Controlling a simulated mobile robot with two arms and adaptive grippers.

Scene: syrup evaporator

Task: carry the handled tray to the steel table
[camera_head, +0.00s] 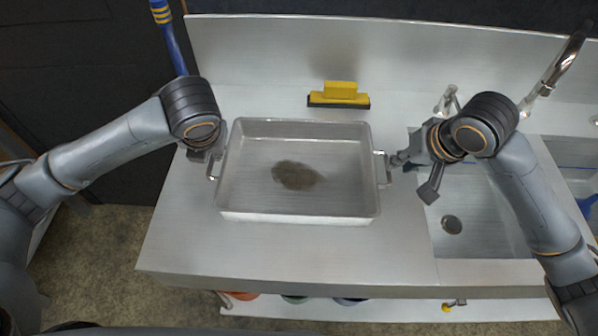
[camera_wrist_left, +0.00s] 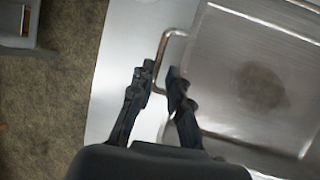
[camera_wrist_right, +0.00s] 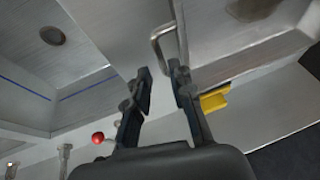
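The handled tray (camera_head: 300,214) is a shallow rectangular metal pan resting flat on a steel counter with a sink. A brown stain marks its floor. It has a bent-rod handle at each short end. My left gripper (camera_head: 210,157) is at the left handle (camera_head: 214,167); in the left wrist view its open fingers (camera_wrist_left: 161,74) stand either side of that handle (camera_wrist_left: 165,48), with gaps showing. My right gripper (camera_wrist_right: 160,72) is open at the right handle (camera_head: 382,170); in the right wrist view its fingertips straddle the handle's near end (camera_wrist_right: 156,44).
A yellow squeegee-like tool (camera_head: 340,94) lies behind the tray. A sink basin (camera_head: 480,215) with a drain and faucet (camera_head: 560,65) is at the right. A blue handle (camera_head: 170,40) stands upright at the back left. The counter in front of the tray is clear.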

